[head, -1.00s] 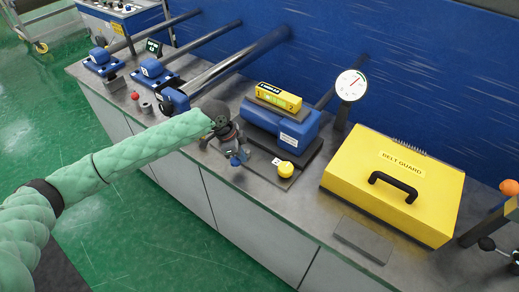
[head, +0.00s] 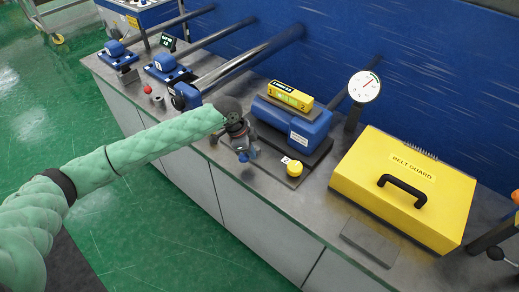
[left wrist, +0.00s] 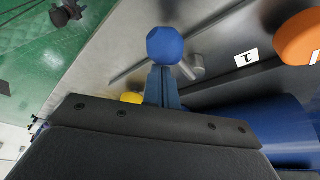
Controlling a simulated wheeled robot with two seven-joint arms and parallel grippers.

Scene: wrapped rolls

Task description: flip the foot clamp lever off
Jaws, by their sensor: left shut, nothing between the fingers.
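In the left wrist view a blue ball knob (left wrist: 167,45) stands just beyond the tips of my left gripper (left wrist: 164,76), whose fingers are together and empty. I cannot tell whether the fingertips touch it. A short metal peg (left wrist: 190,65) sits beside the knob. In the head view my left gripper (head: 240,146) is low at the bench's front edge, left of the blue motor (head: 292,124), and the blue knob (head: 244,157) shows at its tip. The lever's shaft and the foot it clamps are mostly hidden by the gripper. My right gripper is not in view.
A yellow round knob (head: 294,168) stands right of the gripper. A yellow belt guard (head: 405,190) with a black handle and a dial gauge (head: 364,87) are farther right. Blue roller supports (head: 166,68) stand to the left. A flat grey plate (head: 369,242) lies near the front edge.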

